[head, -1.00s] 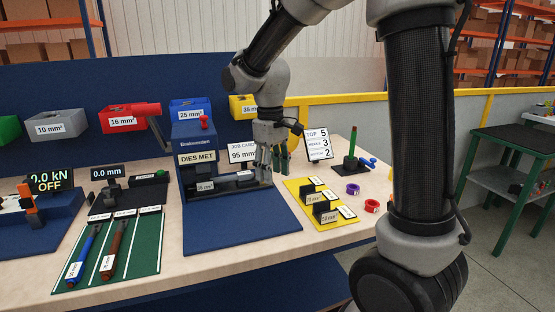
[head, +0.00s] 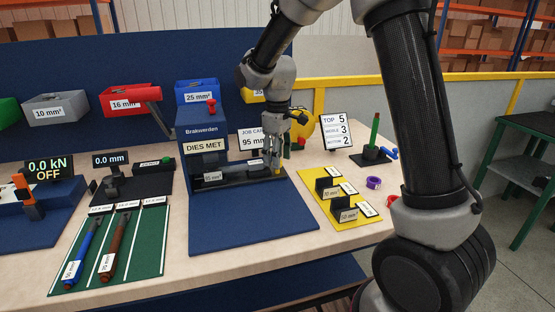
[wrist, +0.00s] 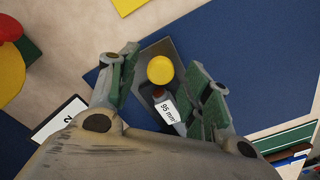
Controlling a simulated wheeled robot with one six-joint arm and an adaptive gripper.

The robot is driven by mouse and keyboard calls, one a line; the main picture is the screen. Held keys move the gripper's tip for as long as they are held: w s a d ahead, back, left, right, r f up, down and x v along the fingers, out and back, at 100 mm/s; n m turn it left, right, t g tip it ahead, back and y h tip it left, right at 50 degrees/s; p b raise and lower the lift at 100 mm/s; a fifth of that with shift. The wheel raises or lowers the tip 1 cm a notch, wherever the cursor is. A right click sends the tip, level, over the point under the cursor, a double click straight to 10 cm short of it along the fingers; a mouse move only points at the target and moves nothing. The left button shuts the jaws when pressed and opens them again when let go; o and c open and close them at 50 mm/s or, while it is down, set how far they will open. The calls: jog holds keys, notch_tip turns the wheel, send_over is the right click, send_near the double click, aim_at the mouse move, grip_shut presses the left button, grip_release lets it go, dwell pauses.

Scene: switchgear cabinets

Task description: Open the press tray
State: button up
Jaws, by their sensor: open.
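The blue press (head: 202,128) stands mid-bench with a "DIES MET" sign. Its dark tray (head: 240,181) lies low at the front, with a "95 mm²" label at its left part. In the wrist view the tray end shows as a grey plate (wrist: 153,50) with a round yellow knob (wrist: 160,70) and a "95 mm²" block (wrist: 168,112). My gripper (head: 274,170) is at the tray's right end, pointing down. In the wrist view my gripper (wrist: 165,82) is open, its green-padded fingers on either side of the knob. I cannot tell whether they touch it.
A blue mat (head: 250,222) is clear in front of the press. A yellow stand (head: 343,205) with black holders is to the right. A job card (head: 251,140) stands behind my gripper. A green board (head: 115,250) with two tools lies left.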

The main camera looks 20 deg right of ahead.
jog(key=shift+f, duration=0.75)
grip_shut()
jog(key=shift+s, duration=0.15)
